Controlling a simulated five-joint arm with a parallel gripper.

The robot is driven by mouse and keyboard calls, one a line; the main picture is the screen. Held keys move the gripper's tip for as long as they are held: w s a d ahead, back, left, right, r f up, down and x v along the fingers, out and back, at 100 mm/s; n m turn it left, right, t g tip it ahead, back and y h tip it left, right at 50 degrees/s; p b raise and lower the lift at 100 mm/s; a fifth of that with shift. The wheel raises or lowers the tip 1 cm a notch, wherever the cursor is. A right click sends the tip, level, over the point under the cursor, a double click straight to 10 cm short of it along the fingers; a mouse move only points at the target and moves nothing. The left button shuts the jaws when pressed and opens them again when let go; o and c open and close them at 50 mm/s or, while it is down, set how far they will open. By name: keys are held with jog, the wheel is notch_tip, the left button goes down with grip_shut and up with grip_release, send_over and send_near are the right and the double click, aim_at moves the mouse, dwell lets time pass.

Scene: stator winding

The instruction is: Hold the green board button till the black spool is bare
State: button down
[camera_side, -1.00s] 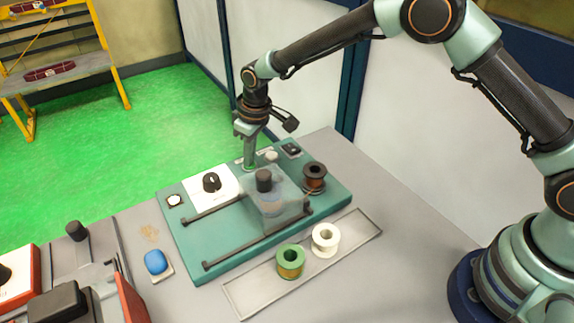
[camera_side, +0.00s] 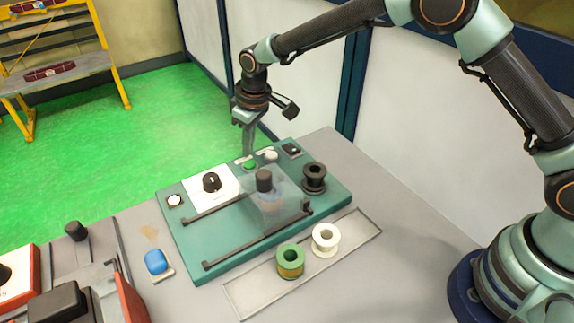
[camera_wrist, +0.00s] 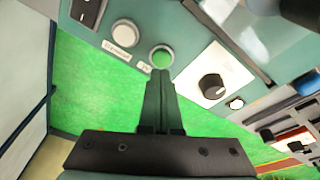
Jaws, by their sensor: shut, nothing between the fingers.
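The green button (camera_side: 249,164) sits on the back edge of the teal board (camera_side: 225,257), left of a white button (camera_side: 270,155). The green button also shows in the wrist view (camera_wrist: 162,57), uncovered. My gripper (camera_side: 247,154) is shut and empty, with its tips just above the green button and apart from it as far as I can see. The black spool (camera_side: 314,178) stands on the board's right end. Its core looks black, with no copper wire visible on it. A clear cover (camera_side: 268,203) with a dark knob stands mid-board.
A green spool with copper wire (camera_side: 290,262) and a white spool (camera_side: 325,240) stand on a grey tray (camera_side: 245,302) in front. A dial on a white plate (camera_side: 211,184) is left of the button. A blue object (camera_side: 156,262) lies left of the board.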

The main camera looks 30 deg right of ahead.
jog(key=shift+r, duration=2.05)
jog(key=s+d+r+m+t, duration=0.1)
jog(key=s+d+r, duration=0.4)
jog(key=d+r, duration=0.15)
jog(key=s+d+r+m+t, duration=0.1)
jog(key=s+d+r+m, duration=0.1)
jog(key=s+d+r, duration=0.35)
jog(key=s+d+r+m, duration=0.1)
jog(key=s+d, duration=0.3)
jog(key=s, duration=0.2)
jog(key=s+d+r+m+t, duration=0.1)
jog(key=s+d+m, duration=0.1)
jog(key=s+d, duration=0.3)
jog(key=shift+s+t+h, duration=0.3)
jog(key=shift+s+h, duration=0.1)
jog(key=shift+s, duration=0.75)
